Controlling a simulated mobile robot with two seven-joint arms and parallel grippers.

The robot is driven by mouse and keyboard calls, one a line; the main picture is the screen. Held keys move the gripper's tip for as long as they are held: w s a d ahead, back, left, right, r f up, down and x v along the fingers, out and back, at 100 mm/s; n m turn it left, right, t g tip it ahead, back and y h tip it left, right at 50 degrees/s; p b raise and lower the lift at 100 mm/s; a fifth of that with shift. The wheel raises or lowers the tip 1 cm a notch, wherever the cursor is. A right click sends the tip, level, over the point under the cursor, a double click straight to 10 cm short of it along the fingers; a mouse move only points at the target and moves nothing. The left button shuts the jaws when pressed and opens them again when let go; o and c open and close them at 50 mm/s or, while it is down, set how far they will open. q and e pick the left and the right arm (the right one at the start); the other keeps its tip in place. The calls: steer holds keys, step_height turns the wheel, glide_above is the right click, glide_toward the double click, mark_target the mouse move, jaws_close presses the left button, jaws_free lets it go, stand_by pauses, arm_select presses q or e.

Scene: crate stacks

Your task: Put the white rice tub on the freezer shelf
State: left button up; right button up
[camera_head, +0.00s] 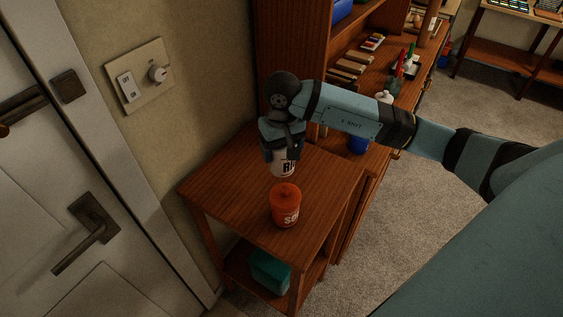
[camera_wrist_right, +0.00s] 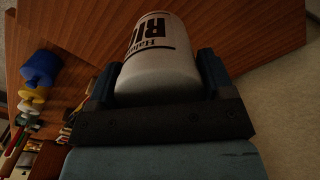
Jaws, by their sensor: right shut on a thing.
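The white rice tub (camera_head: 283,167) is above or on the small wooden table, behind an orange tub; I cannot tell whether its base touches the wood. My right gripper (camera_head: 283,150) comes down on it from above and is shut around it. In the right wrist view the tub (camera_wrist_right: 158,62) sits between the two fingers of the gripper (camera_wrist_right: 158,80), with dark lettering on its side. My left gripper is not in view. No freezer shelf is recognisable in these views.
The orange tub (camera_head: 286,205) stands on the small wooden table (camera_head: 330,190), close in front of the rice tub. A teal box (camera_head: 270,270) lies on the lower shelf. A wooden bookcase (camera_head: 290,50) with several items stands behind. A white door (camera_head: 80,170) is at left.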

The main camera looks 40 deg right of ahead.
mark_target(282, 165)
step_height(282, 165, down, 6)
steer(key=shift+r, duration=0.25)
steer(key=shift+f, duration=0.1)
steer(key=shift+f, duration=0.2)
steer(key=o, duration=1)
steer(key=shift+r, duration=0.1)
